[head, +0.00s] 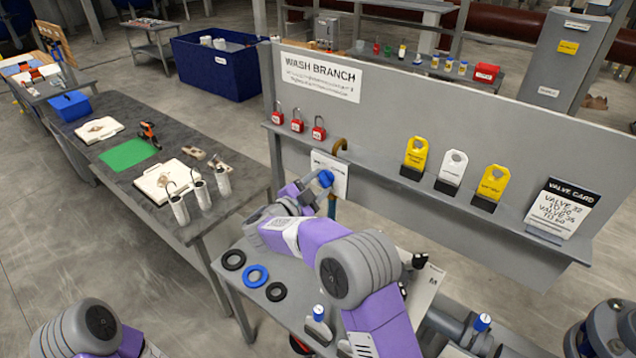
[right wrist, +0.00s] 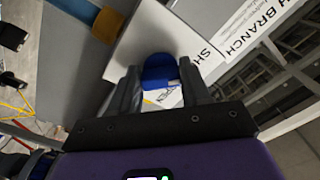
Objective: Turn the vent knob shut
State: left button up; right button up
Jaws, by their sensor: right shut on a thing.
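The vent knob (head: 326,178) is blue and sits in front of a white plate (head: 331,164) below the wash branch board. In the right wrist view the blue knob (right wrist: 158,70) lies between my two dark fingers, over the plate with partly visible lettering, "SH" and "OPEN". My right gripper (head: 312,188) reaches it from the left and is shut on it. The fingers hide the knob's sides, and its exact angle is hard to tell. My left arm shows only at the bottom left of the head view; its gripper is out of view.
Red padlocks (head: 297,121) and yellow and white tags (head: 451,172) stand on the panel's ledge. Several rings (head: 255,275) and a blue-topped part (head: 318,313) lie on the table below my right arm.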

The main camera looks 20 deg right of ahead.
jog(key=shift+f, duration=0.1)
jog(key=o, duration=1.1)
jog(key=shift+c, duration=0.2)
jog(key=b+v, duration=0.1)
jog(key=v, duration=0.6)
jog(key=shift+s+a+b, duration=0.25)
jog(key=shift+a+b, duration=0.05)
jog(key=shift+b, duration=0.1)
